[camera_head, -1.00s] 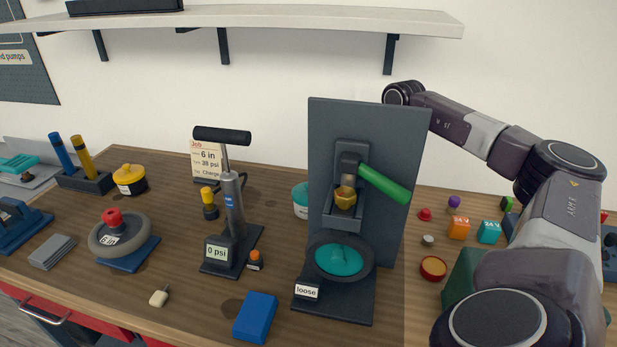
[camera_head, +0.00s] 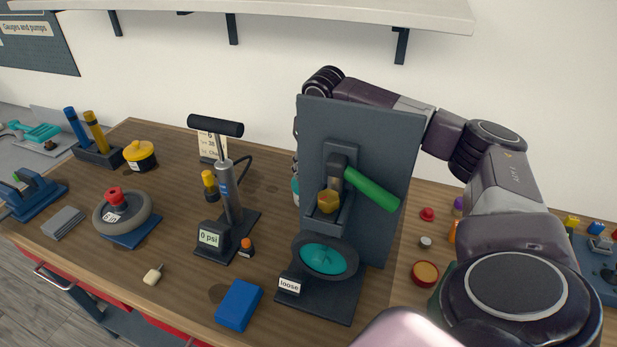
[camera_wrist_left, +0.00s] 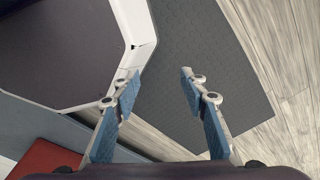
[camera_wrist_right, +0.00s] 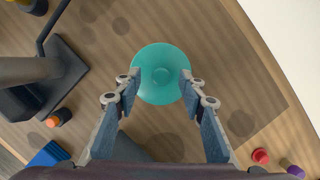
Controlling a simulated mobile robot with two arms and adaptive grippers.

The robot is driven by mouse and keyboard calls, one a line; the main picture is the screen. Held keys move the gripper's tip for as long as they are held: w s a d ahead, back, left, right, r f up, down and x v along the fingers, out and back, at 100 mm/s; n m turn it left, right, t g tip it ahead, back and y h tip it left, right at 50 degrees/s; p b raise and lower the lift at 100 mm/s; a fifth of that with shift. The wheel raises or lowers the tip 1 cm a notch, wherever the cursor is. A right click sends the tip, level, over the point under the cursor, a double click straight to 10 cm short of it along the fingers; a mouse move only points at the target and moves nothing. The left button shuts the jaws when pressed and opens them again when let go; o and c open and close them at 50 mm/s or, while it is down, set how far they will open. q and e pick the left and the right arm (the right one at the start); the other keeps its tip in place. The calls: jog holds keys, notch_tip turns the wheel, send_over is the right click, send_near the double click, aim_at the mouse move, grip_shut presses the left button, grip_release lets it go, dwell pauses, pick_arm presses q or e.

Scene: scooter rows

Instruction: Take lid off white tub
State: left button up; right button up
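The white tub (camera_head: 295,190) stands behind the dark upright panel, so only a sliver shows in the head view. Its round teal lid (camera_wrist_right: 160,58) is seen from above in the right wrist view, with a small round raised centre. The lid is on the tub and hides the tub's body there. My right gripper (camera_wrist_right: 159,78) is open, its fingertips over the near left and right edges of the lid; I cannot tell whether they touch it. The head view hides this gripper behind the panel. My left gripper (camera_wrist_left: 158,78) is open and empty above the floor.
The grey panel (camera_head: 400,160) with a green-handled press stands in front of the tub. A pump (camera_head: 228,195) stands left of it. Red (camera_wrist_right: 260,156) and purple (camera_wrist_right: 296,171) knobs lie at the right wrist view's lower right. A shelf (camera_head: 300,12) hangs above.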

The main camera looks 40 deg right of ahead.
jog(key=shift+w+d+f, duration=0.1)
jog(key=shift+d+f, duration=0.05)
jog(key=shift+f, duration=0.5)
jog(key=c, duration=1)
jog(key=shift+r, duration=0.1)
